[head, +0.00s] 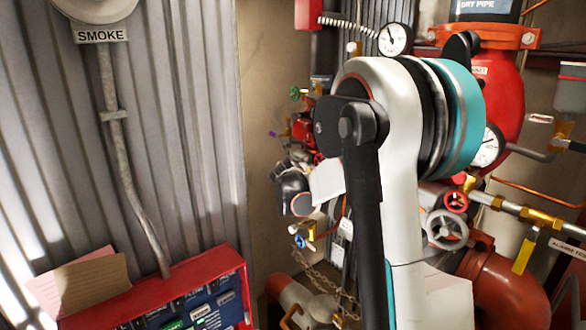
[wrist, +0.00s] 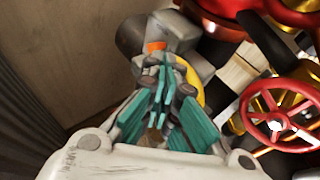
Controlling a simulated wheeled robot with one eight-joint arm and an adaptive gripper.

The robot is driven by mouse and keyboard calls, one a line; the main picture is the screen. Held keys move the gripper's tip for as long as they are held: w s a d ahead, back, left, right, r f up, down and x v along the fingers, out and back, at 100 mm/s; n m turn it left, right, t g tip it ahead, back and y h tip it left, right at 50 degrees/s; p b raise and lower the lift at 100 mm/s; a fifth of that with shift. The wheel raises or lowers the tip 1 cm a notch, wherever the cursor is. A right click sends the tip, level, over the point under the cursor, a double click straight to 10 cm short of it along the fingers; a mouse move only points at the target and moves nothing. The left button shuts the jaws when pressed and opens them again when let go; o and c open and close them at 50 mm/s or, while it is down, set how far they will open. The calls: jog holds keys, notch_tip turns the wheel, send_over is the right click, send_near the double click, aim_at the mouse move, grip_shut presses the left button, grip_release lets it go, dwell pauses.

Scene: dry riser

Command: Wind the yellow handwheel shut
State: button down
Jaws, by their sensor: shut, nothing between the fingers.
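In the wrist view my gripper (wrist: 163,62) is shut, its teal fingers together with nothing between them. A curved yellow part (wrist: 192,84), which looks like the yellow handwheel, shows just behind and to the right of the fingers. Most of it is hidden by my gripper, and I cannot tell whether the fingers touch it. Behind the fingertips is a grey valve body or pipe fitting (wrist: 170,32) with an orange piece. In the head view my arm covers the middle of the pipework, and I cannot make out the yellow handwheel there.
A red handwheel (wrist: 278,120) stands close on the right in the wrist view. In the head view, a grey handwheel (head: 447,229), brass valves and gauges (head: 395,39) crowd the right. A red-framed panel (head: 160,296) stands at lower left by a corrugated wall (head: 180,120).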

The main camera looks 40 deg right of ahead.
jog(key=s, duration=0.2)
jog(key=s+f+b, duration=0.1)
jog(key=s, duration=0.1)
jog(key=shift+s+d, duration=0.2)
jog(key=f+b, duration=0.4)
jog(key=shift+w+a+f+b, duration=0.1)
jog(key=shift+w+f+b, duration=0.05)
jog(key=shift+w+b, duration=0.2)
jog(key=shift+w+a+f+b, duration=0.15)
jog(key=shift+w+b, duration=0.35)
jog(key=shift+w, duration=0.75)
jog(key=a, duration=0.3)
jog(key=shift+s+a, duration=0.15)
jog(key=shift+a, duration=0.2)
